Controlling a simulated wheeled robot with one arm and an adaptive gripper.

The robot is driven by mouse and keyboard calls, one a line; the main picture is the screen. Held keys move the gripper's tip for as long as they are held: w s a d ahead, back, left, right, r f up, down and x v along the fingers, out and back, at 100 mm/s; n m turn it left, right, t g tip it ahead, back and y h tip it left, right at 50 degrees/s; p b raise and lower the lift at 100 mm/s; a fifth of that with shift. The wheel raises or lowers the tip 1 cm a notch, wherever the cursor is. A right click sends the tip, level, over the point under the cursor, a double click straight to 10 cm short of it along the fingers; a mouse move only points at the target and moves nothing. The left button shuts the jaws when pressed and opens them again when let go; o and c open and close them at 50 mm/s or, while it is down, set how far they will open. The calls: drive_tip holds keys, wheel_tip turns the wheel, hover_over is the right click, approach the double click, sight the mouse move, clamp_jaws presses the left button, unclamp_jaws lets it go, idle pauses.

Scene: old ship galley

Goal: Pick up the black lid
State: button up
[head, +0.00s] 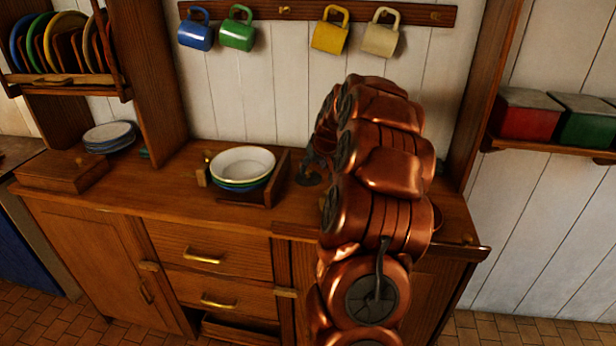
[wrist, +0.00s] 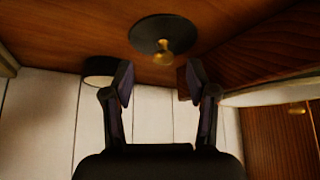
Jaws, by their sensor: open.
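The black lid (wrist: 146,30) is a dark round disc with a brass knob (wrist: 158,53) at its centre. In the wrist view it lies on the wooden counter (wrist: 90,35), at top centre. My gripper (wrist: 160,78) is open and empty, with its two dark fingers apart. The knob appears between and just beyond the fingertips, and I see no contact. In the head view my gripper (head: 309,167) is a small dark shape by the counter, partly behind my copper arm. I cannot make out the lid there.
A wooden holder (head: 280,178) with stacked bowls (head: 243,163) stands left of my gripper. A wooden box (head: 62,172) and stacked plates (head: 110,137) are farther left. Several mugs hang from a rail (head: 285,11) above. A small round dark-and-pale object (wrist: 98,70) is near the left finger.

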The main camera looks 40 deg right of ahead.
sight(309, 170)
drive_tip(key=shift+w+d+f+p, duration=0.15)
drive_tip(key=shift+w+f+p, duration=0.2)
drive_tip(key=shift+w+f, duration=0.3)
drive_tip(key=shift+w+d+f+p, duration=0.15)
drive_tip(key=shift+w+f+p, duration=0.2)
drive_tip(key=shift+w+f, duration=0.25)
drive_tip(key=shift+w+d+f, duration=0.1)
drive_tip(key=shift+w+f, duration=0.2)
drive_tip(key=shift+f, duration=0.25)
drive_tip(key=shift+c, duration=0.3)
clamp_jaws()
